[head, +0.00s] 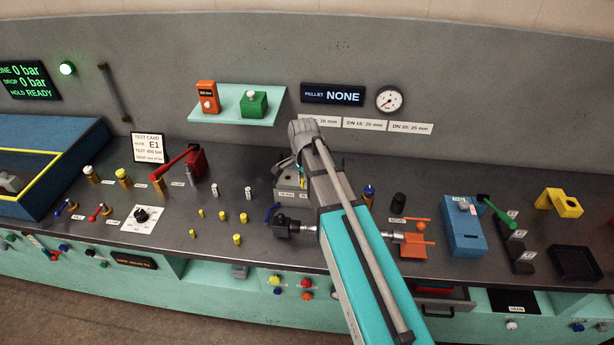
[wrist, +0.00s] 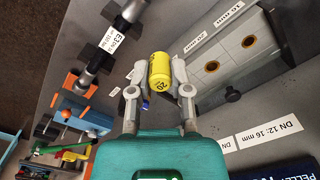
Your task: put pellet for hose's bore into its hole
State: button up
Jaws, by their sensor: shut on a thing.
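My gripper (wrist: 160,74) is shut on a yellow pellet (wrist: 160,68), with one finger on each side; dark print that looks like "20" shows on it. In the wrist view a grey block (wrist: 232,55) with holes lies to the right, apart from the pellet. Two of its holes show, with brass-coloured rims, one hole (wrist: 249,41) farther up. The same block (head: 287,184) shows in the head view, partly behind my arm, which hides the gripper and pellet. A hose (wrist: 98,60) with a white tag lies left of the gripper in the wrist view.
Several small yellow pellets (head: 222,215) stand on the bench left of my arm. A display (head: 346,95) reads "PELLET NONE". A test card (head: 148,148) stands at the left. A blue device (head: 462,225) and an orange holder (head: 416,243) are right of my arm.

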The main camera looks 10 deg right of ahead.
jog(key=shift+w+a+r+p, duration=0.35)
jog(key=shift+a+r+p, duration=0.05)
jog(key=shift+r, duration=0.25)
jog(key=shift+w+a+r+p, duration=0.35)
jog(key=shift+r+p, duration=0.05)
jog(key=shift+r, duration=0.25)
jog(key=shift+w, duration=0.1)
jog(key=w+d+f+b, duration=0.1)
jog(key=w+f+b, duration=0.1)
jog(key=w, duration=0.1)
jog(key=w+d+f+b, duration=0.2)
jog(key=w+f+b, duration=0.1)
jog(key=w, duration=0.1)
jog(key=w+d+f+b, duration=0.2)
jog(key=w+f+b, duration=0.1)
jog(key=w, duration=0.1)
jog(key=shift+w+d+f, duration=0.1)
jog(key=shift+f, duration=0.15)
jog(key=shift+w+d+f+b, duration=0.15)
jog(key=shift+w+f+b, duration=0.15)
jog(key=shift+b, duration=0.25)
jog(key=shift+f, duration=0.1)
jog(key=shift+w+d+f+b, duration=0.15)
jog(key=shift+w+f+b, duration=0.2)
jog(key=shift+f+b, duration=1.55)
jog(key=shift+b, duration=0.1)
jog(key=shift+f, duration=0.2)
